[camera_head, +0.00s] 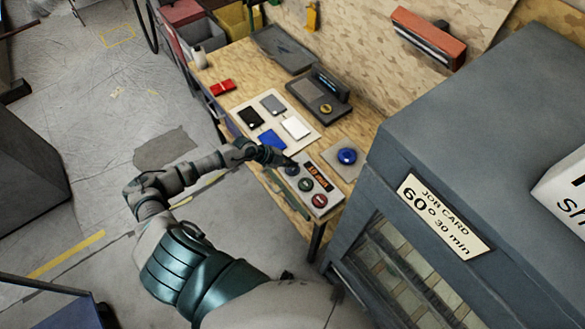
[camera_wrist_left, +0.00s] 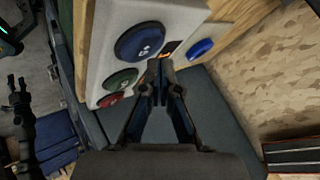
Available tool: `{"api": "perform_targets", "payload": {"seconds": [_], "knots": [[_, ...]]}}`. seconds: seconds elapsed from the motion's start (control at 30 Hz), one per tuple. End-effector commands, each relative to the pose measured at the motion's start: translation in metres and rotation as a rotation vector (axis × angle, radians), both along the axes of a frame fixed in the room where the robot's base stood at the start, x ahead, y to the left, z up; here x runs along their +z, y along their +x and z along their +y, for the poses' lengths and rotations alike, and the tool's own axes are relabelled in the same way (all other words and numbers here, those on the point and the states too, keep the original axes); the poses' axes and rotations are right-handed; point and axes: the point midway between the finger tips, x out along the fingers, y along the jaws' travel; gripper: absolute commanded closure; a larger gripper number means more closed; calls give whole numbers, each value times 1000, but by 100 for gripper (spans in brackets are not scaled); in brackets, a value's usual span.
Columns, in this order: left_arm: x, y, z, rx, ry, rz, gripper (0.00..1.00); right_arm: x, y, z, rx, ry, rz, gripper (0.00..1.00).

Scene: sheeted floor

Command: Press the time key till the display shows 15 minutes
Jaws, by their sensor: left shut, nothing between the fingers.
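A light grey control panel (camera_head: 325,205) lies at the near end of the wooden bench. It carries an orange display (camera_head: 319,177), whose figures I cannot read surely, and a column of round keys: dark blue (camera_wrist_left: 140,42), green (camera_head: 306,184) and red (camera_head: 319,200). In the left wrist view the display (camera_wrist_left: 170,48) is mostly hidden behind the fingertips. My left gripper (camera_head: 283,160) is shut and empty, its tips (camera_wrist_left: 160,70) by the dark blue key and display. I cannot tell whether they touch the panel. My right gripper is not in view.
A blue round button (camera_head: 347,156) sits on a separate plate beside the panel. A board (camera_head: 262,105) with black, grey, white and blue cards lies behind. A large grey cabinet (camera_head: 460,110) stands close at right; its job card (camera_head: 443,216) reads 60°, 30 min.

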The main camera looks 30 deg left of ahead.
Motion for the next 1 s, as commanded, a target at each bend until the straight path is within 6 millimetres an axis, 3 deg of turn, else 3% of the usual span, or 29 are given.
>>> {"api": "perform_targets", "payload": {"seconds": [1.0], "knots": [[-11, -1, 1, 1, -2, 1, 100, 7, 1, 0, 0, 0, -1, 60]]}}
